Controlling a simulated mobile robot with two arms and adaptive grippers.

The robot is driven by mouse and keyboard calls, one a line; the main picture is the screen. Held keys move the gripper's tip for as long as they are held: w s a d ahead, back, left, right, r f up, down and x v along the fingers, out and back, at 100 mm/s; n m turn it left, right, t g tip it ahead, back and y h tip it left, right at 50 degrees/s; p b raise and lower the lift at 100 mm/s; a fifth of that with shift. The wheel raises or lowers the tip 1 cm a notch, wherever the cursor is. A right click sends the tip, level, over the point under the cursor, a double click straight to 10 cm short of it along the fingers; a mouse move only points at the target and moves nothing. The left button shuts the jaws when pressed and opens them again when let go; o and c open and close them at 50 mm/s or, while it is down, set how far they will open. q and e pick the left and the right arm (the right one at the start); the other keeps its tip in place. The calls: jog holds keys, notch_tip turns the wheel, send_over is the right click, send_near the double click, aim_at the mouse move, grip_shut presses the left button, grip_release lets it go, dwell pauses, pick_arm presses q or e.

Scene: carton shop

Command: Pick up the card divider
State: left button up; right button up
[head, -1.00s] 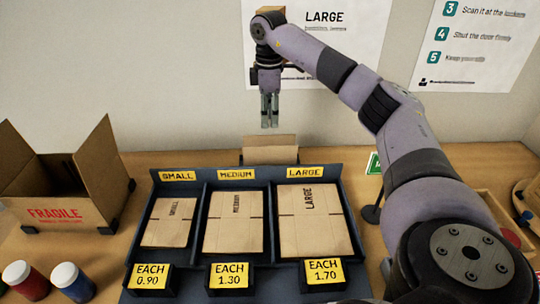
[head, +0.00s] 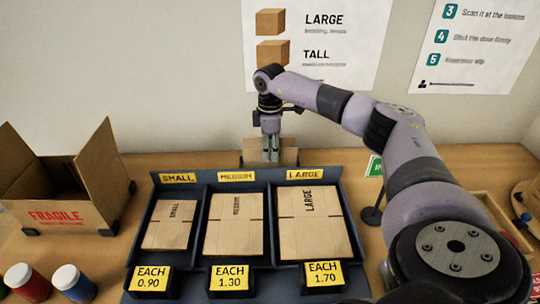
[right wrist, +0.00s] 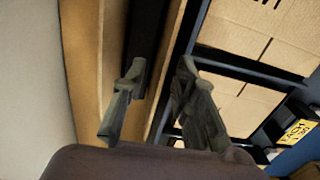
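The card divider appears to be the plain brown cardboard piece (head: 289,156) standing upright behind the price tray, at its middle. My right gripper (head: 270,158) points down in front of it in the head view, with its fingertips overlapping the card and hiding its middle. In the right wrist view the two fingers of my right gripper (right wrist: 160,105) are apart, with a dark strip and tan edges beyond the gap. I cannot tell which edge is the divider, or whether the fingers touch it. My left gripper is not in view.
The dark tray (head: 277,227) holds flat cartons in small, medium and large compartments. An open FRAGILE box (head: 60,213) stands at the left, near two white-capped jars (head: 72,282). A green sign (head: 375,167) stands right of the tray. The wall is close behind.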

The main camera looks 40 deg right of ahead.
grip_shut()
dwell(0.4)
notch_tip(320, 180, up, 37)
jog(key=p, duration=1.8)
